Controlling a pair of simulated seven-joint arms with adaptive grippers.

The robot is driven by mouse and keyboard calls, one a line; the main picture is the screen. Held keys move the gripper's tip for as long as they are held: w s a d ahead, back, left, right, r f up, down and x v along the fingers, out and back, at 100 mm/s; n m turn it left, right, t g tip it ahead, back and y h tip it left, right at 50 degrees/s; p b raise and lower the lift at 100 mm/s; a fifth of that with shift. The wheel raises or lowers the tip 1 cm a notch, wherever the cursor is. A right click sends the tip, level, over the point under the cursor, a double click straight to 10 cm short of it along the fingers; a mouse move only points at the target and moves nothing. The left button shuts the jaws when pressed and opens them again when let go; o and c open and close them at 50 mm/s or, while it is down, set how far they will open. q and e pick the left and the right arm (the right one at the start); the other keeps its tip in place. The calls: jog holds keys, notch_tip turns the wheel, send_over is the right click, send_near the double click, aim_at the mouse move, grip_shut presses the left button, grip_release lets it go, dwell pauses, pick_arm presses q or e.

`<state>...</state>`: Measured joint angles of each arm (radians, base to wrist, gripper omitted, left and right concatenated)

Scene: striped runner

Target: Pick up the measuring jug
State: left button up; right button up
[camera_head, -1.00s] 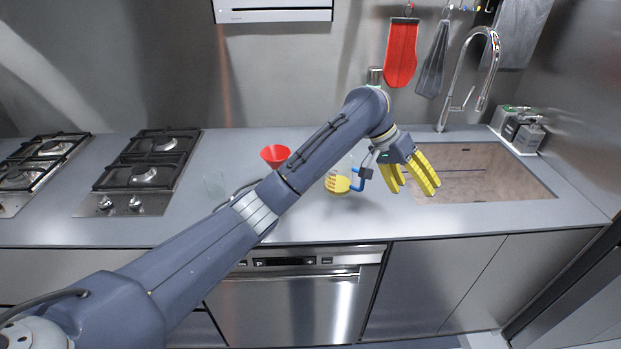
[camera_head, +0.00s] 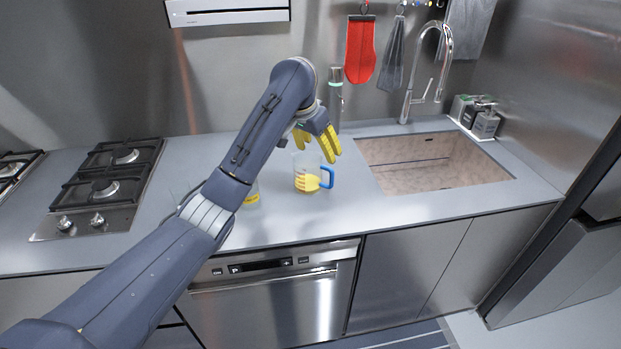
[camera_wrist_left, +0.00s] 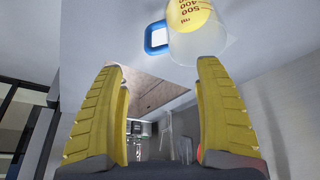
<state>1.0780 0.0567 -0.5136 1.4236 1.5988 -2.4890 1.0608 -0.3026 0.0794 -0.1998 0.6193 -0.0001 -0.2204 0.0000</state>
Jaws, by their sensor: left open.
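The measuring jug (camera_head: 305,178) stands upright on the grey counter, left of the sink. My right gripper is not in view.
The sink basin (camera_head: 430,165) lies right of the jug, with a tall tap (camera_head: 446,60) behind it. A gas hob (camera_head: 105,185) is at left. A partly hidden item with a yellow band (camera_head: 252,198) stands behind my forearm. The counter in front of the jug is clear.

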aim_at(326, 168)
pick_arm(q)
jog(key=x, duration=0.5)
jog(key=shift+x, duration=2.65)
jog(key=shift+s+d, duration=0.1)
jog(key=shift+s, duration=0.05)
jog(key=shift+c, duration=0.4)
grip_shut()
